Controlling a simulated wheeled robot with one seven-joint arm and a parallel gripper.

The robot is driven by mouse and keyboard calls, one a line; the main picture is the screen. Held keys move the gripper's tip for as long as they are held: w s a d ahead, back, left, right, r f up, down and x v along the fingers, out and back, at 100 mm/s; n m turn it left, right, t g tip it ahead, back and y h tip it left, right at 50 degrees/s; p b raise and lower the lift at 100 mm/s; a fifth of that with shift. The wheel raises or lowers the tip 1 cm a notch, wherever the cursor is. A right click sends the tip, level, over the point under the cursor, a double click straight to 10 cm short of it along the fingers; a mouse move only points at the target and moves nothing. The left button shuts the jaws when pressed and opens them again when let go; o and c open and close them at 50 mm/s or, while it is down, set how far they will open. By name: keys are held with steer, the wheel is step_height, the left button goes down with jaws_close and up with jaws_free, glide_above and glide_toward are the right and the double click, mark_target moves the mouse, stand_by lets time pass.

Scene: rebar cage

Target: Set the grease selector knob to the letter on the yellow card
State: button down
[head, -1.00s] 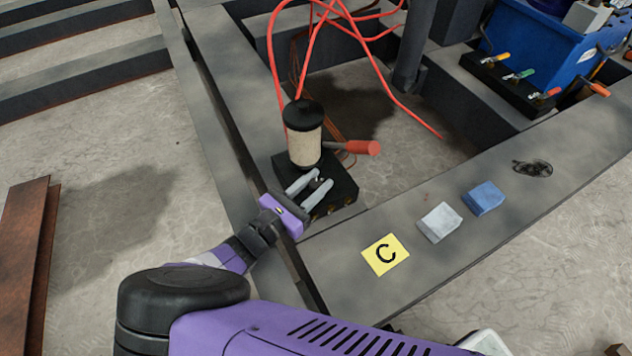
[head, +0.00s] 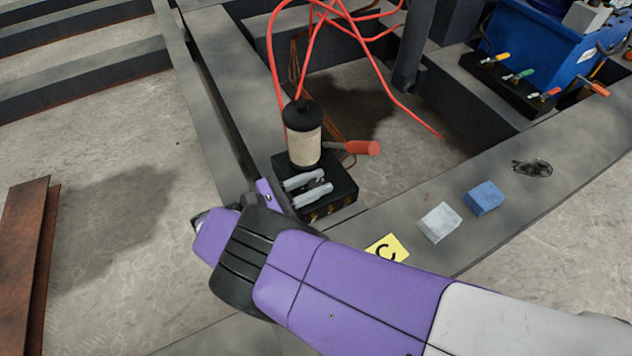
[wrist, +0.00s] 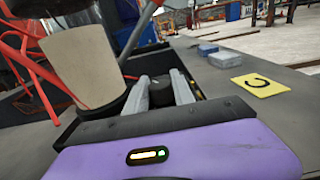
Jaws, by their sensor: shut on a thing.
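The grease pump is a black block (head: 346,187) with a cream cylinder (head: 304,146) and a red-handled lever (head: 357,147). My gripper (head: 312,186) reaches over the block from the left. Its two grey fingers are shut on the dark selector knob, which shows between them in the wrist view (wrist: 160,90). The knob's pointer and any letters around it cannot be read. The yellow card (head: 388,247) carries a black C and lies on the grey beam; my arm covers its lower part. The whole card shows in the wrist view (wrist: 260,84).
A pale grey block (head: 439,222) and a blue block (head: 484,198) lie on the beam right of the card. Red hoses (head: 375,75) loop behind the pump. A blue machine (head: 540,50) with coloured valves stands at the back right.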

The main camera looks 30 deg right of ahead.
steer(key=shift+a+f, duration=0.1)
steer(key=shift+f, duration=0.1)
stand_by(0.3)
steer(key=c, duration=1.1)
jaws_free()
steer(key=shift+r, duration=0.1)
